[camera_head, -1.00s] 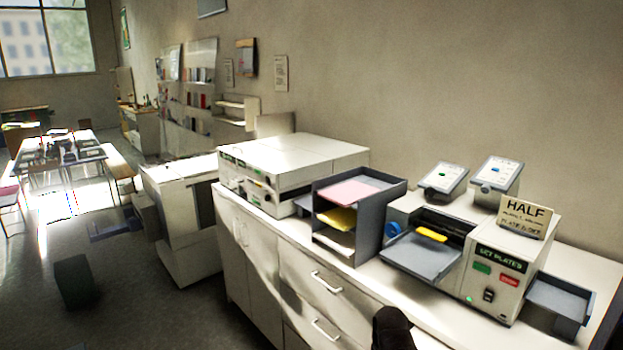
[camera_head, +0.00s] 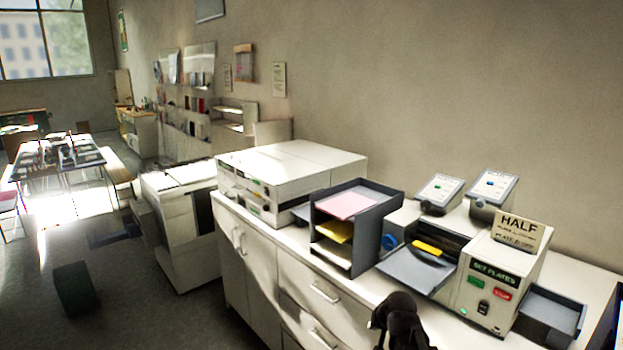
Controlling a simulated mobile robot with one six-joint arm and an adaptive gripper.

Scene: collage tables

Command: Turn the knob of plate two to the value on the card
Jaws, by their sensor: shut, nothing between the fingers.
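A card (camera_head: 517,232) reading HALF in large letters stands on top of a white machine (camera_head: 482,300) labelled SET PLATES; its smaller lines are too blurred to read for sure. The plate numbers and the knob settings are too small to read. My gripper (camera_head: 394,302), black, is at the bottom edge, in front of the counter. It is shut and empty, well apart from both plates.
The machine has green and red buttons, a grey tray (camera_head: 415,272) with a yellow piece, a blue side knob (camera_head: 390,242) and a right tray (camera_head: 548,312). A grey paper rack (camera_head: 377,225) stands to its left on the white counter (camera_head: 350,285).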

